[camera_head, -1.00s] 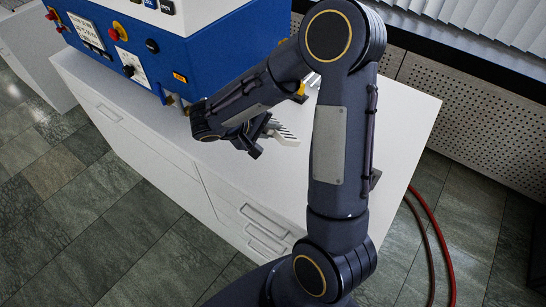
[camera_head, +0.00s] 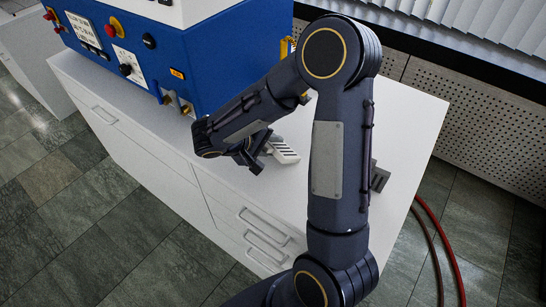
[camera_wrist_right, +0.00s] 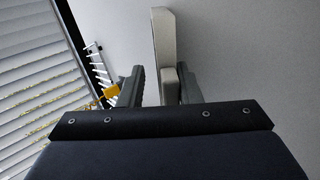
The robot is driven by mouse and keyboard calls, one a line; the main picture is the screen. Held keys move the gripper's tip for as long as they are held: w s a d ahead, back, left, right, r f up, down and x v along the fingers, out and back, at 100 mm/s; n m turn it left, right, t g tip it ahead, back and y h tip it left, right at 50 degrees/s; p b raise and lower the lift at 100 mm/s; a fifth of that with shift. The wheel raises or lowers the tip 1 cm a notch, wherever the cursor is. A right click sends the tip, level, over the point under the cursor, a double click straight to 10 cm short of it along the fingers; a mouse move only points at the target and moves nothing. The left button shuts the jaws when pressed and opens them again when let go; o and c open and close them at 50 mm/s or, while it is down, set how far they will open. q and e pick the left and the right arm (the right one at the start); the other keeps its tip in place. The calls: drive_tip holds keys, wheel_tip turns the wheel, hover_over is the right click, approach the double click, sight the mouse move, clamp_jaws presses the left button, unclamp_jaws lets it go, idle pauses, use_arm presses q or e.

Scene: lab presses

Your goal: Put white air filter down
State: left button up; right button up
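The white air filter (camera_head: 283,150), a slim slotted piece, is at the white cabinet top (camera_head: 400,125), just right of my right gripper (camera_head: 255,152) in the head view. In the right wrist view the filter (camera_wrist_right: 163,45) stands between the two fingers of my right gripper (camera_wrist_right: 160,88). It lies close to the right finger, with a clear gap to the left finger, so the gripper looks open. Whether the right finger touches it I cannot tell. My right forearm hides part of the area around the filter. My left gripper is not in view.
A blue machine (camera_head: 180,60) with knobs and buttons stands on the cabinet behind my gripper. A small grey metal piece (camera_head: 379,178) sits right of my arm. Red hose (camera_head: 447,250) lies on the floor at right.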

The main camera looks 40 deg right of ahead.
drive_tip(key=shift+r, duration=0.1)
drive_tip(key=p+v, duration=0.2)
drive_tip(key=v, duration=0.6)
idle(0.3)
wheel_tip(320, 180, up, 8)
drive_tip(key=a+p, duration=0.2)
drive_tip(key=p, duration=0.3)
drive_tip(key=shift+a, duration=0.1)
